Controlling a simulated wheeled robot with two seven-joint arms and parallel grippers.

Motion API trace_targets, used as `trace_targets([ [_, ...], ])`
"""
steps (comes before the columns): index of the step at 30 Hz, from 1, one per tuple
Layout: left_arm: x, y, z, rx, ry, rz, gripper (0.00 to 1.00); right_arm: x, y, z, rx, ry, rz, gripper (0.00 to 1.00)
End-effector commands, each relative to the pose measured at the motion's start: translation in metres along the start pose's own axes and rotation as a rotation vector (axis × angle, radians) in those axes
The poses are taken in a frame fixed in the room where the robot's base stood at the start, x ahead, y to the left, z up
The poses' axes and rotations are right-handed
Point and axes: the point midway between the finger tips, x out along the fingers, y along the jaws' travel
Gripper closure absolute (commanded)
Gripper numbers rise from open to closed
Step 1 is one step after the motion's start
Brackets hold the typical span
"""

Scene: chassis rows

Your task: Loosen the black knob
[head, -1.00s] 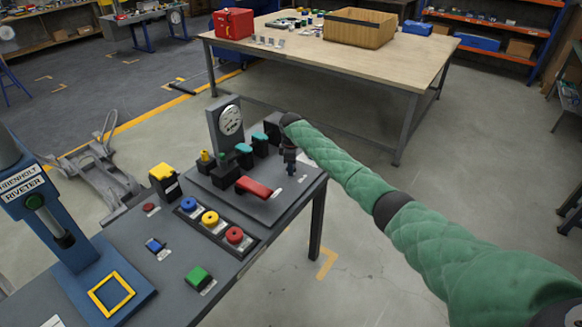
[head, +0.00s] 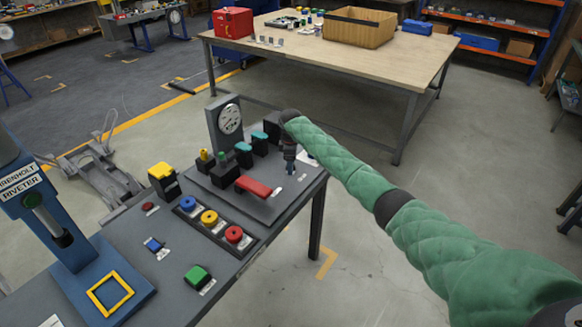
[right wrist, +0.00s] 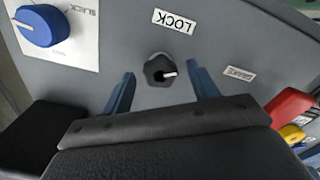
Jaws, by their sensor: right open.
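The black knob (right wrist: 158,69) shows in the right wrist view as a small dark knob with a white pointer mark, on a grey panel below the LOCK label (right wrist: 174,21). My right gripper (right wrist: 161,72) is open, with one blue finger on each side of the knob and a gap to it on both sides. Whether the fingers reach down to the knob's height is hard to tell. In the head view my right gripper (head: 289,160) points down at the panel's far right corner and hides the knob. My left gripper is not in view.
A blue knob (right wrist: 40,25) sits beside the SLACK label in the wrist view. A red lever (head: 254,186), teal-topped switches (head: 244,152) and a gauge (head: 229,119) stand close by on the panel. Coloured buttons (head: 209,217) and a blue riveter (head: 40,205) are nearer.

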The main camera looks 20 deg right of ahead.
Motion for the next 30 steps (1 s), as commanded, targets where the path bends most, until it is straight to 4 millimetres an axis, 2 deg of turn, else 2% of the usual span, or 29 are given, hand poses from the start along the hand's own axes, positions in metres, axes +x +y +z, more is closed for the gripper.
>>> trace_targets([
  [13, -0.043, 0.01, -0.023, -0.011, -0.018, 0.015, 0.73, -0.056, 0.0, 0.001, -0.001, -0.001, 0.0, 0.4],
  [18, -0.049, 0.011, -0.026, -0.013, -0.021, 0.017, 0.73, -0.063, 0.0, 0.001, 0.0, -0.002, -0.002, 0.4],
  [26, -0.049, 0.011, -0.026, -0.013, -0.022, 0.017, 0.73, -0.064, 0.0, 0.001, 0.0, -0.002, -0.002, 0.4],
  [30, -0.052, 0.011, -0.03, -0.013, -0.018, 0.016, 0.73, -0.076, 0.004, -0.001, 0.0, 0.003, 0.009, 0.4],
])
